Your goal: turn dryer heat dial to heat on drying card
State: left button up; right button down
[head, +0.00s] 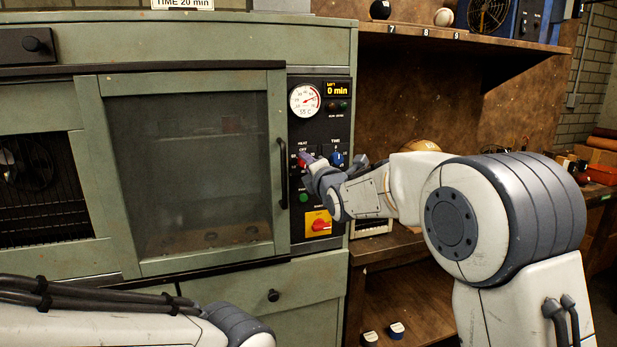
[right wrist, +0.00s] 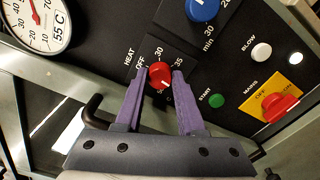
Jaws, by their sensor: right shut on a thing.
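The dryer (head: 190,160) is a green cabinet with a black control panel. Its red heat dial (right wrist: 161,75) is labelled HEAT, with OFF, 30 and 35 readable around it. My right gripper (right wrist: 159,80) has its purple fingers closed on either side of this dial. In the head view the right gripper (head: 308,162) reaches the panel from the right and partly hides the dial. The dial's white mark seems to point down and right; I cannot read its setting surely. The drying card (head: 182,4) is cut off by the top edge; only "TIME 20 min" is readable.
The blue time dial (right wrist: 203,8) is close above the heat dial. A green start button (right wrist: 216,101), a white blow button (right wrist: 261,52) and a red mains switch (right wrist: 279,107) are nearby. The door handle (head: 282,172) stands out left of the panel. The gauge (head: 304,100) sits above.

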jog(key=shift+a+n+b, duration=0.1)
jog(key=shift+n+b, duration=0.45)
jog(key=shift+n, duration=0.15)
jog(key=c, duration=0.5)
grip_release()
jog(key=shift+s, duration=0.1)
jog(key=b+v, duration=0.2)
jog(key=v, duration=0.8)
jog(key=shift+s+b, duration=0.1)
jog(key=shift+b, duration=0.2)
